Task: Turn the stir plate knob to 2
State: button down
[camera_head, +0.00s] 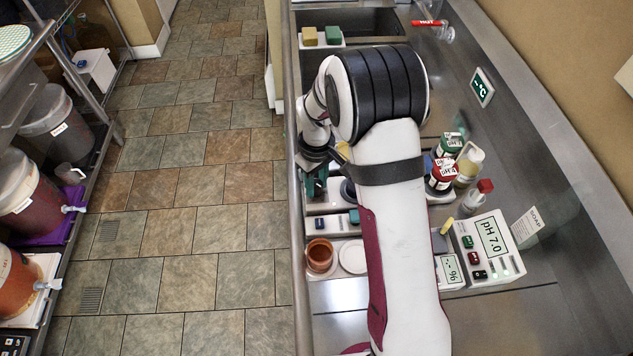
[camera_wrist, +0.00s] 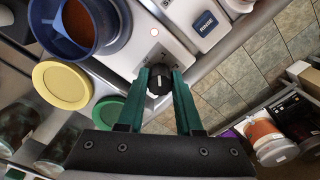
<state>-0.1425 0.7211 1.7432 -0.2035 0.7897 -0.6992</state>
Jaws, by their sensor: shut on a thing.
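The stir plate (camera_wrist: 128,52) is a white box, seen in the wrist view with a blue-rimmed vessel (camera_wrist: 72,28) at its upper left. Its black knob (camera_wrist: 159,80) with a pale pointer line is on the near edge. My gripper (camera_wrist: 160,76) has green fingers, one on each side of the knob, shut on it. The number the pointer faces cannot be read. In the head view my gripper (camera_head: 314,183) is over the counter's left edge, and my arm hides most of the stir plate (camera_head: 327,205).
A yellow lid (camera_wrist: 62,84) and a green lid (camera_wrist: 108,112) lie left of the fingers. A blue-topped white device (camera_wrist: 207,24) stands close by on the right. In the head view, a pH meter (camera_head: 490,240) and bottles are right of my arm.

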aim_at(316, 184)
jog(key=m, duration=1)
jog(key=shift+m, duration=0.4)
jog(key=shift+w+m, duration=0.1)
jog(key=shift+m, duration=1.8)
jog(key=c, duration=0.6)
grip_release()
jog(key=shift+r, duration=0.1)
notch_tip(316, 184, up, 16)
jog(key=shift+f, duration=0.15)
